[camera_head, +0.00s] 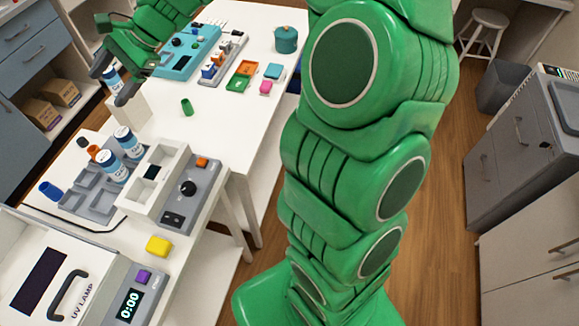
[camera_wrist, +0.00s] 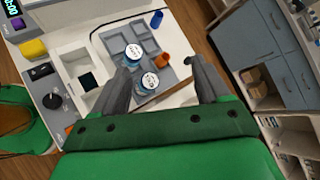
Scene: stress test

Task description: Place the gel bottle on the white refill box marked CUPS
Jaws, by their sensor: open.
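My gripper (camera_head: 109,86) is open at the upper left in the head view. A white bottle with a blue band (camera_head: 112,77) shows beside its fingers, just above a white box (camera_head: 128,111); its base is hidden, so I cannot tell whether it rests on the box. No writing on the box is legible. Two similar bottles (camera_head: 130,142) (camera_head: 110,165) stand upright in a grey tray (camera_head: 99,205). Their labels are too small to read. In the wrist view, my open gripper (camera_wrist: 165,65) shows two bottles (camera_wrist: 133,52) (camera_wrist: 150,80) beyond the fingers.
An orange cup (camera_head: 93,152) and blue cup (camera_head: 50,190) are nearby. A green cup (camera_head: 187,107) stands on the white table behind. My arm blocks the middle of the head view.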

